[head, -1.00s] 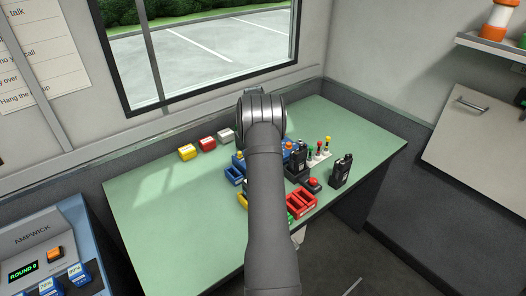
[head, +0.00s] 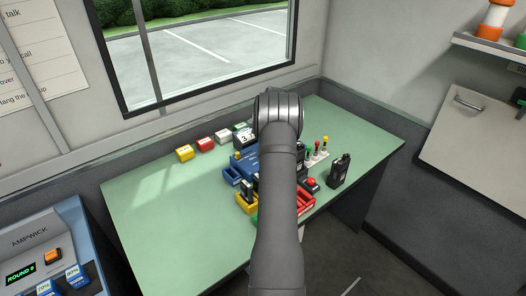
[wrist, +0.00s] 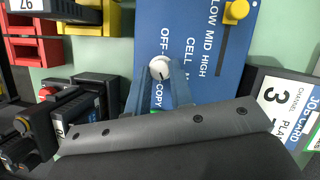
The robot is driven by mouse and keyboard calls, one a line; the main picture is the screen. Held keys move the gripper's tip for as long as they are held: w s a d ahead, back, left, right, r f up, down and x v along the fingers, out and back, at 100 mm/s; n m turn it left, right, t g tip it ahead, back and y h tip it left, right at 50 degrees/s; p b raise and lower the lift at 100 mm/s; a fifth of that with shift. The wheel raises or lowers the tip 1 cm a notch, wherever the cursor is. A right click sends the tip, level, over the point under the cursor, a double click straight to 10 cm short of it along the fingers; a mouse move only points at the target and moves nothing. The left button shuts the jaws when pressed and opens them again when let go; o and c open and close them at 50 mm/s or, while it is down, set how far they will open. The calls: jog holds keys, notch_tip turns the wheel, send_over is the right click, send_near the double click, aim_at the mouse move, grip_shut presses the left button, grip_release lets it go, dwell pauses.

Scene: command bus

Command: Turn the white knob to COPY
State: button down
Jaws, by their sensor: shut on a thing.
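The white knob (wrist: 159,68) sits on a blue panel (wrist: 200,62) in the wrist view. OFF, CELL and COPY are printed around it, with COPY (wrist: 158,97) below it in the picture. My gripper (wrist: 161,76) has its two blue-grey fingers on either side of the knob and is shut on it. A small dark mark shows on the knob's face; I cannot tell for sure which word it points to. In the head view, my arm hides the gripper and the knob, and part of the blue panel (head: 249,164) shows to its left.
A yellow slider (wrist: 236,12) stands on the panel beside LOW, MID and HIGH. A job card marked 3 (wrist: 275,105) lies right of the panel. Black radios, red trays (wrist: 32,48) and a yellow tray crowd the left. The green table's left part (head: 150,215) is clear.

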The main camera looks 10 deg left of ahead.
jog(key=m+y, duration=0.1)
jog(key=m, duration=0.1)
jog(key=m+t, duration=0.1)
jog(key=m, duration=0.2)
jog(key=shift+s+d+m+y, duration=0.2)
jog(key=shift+m+y, duration=0.1)
jog(key=shift+y, duration=0.1)
dwell(0.4)
jog(key=c, duration=1.3)
grip_release()
jog(key=shift+w+r, duration=0.1)
jog(key=v, duration=1.7)
jog(key=shift+s+r, duration=0.2)
jog(key=shift+s, duration=0.05)
